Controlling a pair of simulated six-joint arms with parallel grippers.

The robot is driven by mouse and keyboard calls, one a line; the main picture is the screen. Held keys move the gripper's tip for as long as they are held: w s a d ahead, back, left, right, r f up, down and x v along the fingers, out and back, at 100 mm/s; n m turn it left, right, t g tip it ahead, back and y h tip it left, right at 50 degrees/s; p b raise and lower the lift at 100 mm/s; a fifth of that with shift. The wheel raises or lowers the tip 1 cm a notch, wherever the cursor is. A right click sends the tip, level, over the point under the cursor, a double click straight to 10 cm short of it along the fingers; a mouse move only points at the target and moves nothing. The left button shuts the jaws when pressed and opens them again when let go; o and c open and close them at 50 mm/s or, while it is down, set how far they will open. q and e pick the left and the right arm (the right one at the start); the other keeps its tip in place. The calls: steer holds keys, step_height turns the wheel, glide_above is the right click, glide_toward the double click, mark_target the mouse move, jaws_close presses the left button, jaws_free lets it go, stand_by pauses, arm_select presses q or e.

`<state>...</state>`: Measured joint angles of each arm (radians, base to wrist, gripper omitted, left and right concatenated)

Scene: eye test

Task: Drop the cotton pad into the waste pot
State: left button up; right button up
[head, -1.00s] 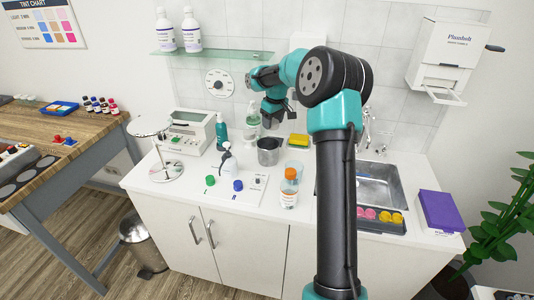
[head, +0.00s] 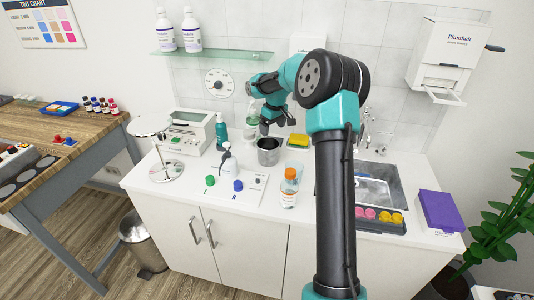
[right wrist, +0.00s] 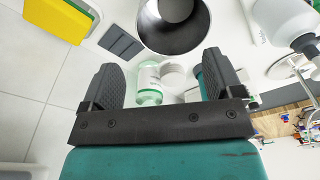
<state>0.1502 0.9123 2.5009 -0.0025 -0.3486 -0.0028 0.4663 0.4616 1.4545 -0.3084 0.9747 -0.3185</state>
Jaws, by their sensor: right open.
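The waste pot, which I take to be the grey metal cup (head: 268,151), stands upright on the white counter. My right gripper (head: 277,125) is open just above and behind the pot. In the right wrist view the pot (right wrist: 172,42) shows its open mouth beyond the spread fingers (right wrist: 160,80), which hold nothing visible. A small white round thing (right wrist: 172,75) shows between the fingers, beside a clear bottle with a green label (right wrist: 149,82). I cannot tell whether it is the cotton pad. No cotton pad is clear in the head view. My left gripper is not in view.
A yellow sponge (head: 298,141) lies right of the pot. A spray bottle (head: 227,160) and a teal bottle (head: 221,131) stand left of it. An orange-capped bottle (head: 289,187) stands in front. The sink (head: 375,180) is at the right.

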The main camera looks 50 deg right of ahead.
step_height(320, 180, up, 17)
steer(key=s, duration=0.2)
steer(key=shift+r, duration=0.15)
stand_by(0.5)
stand_by(0.6)
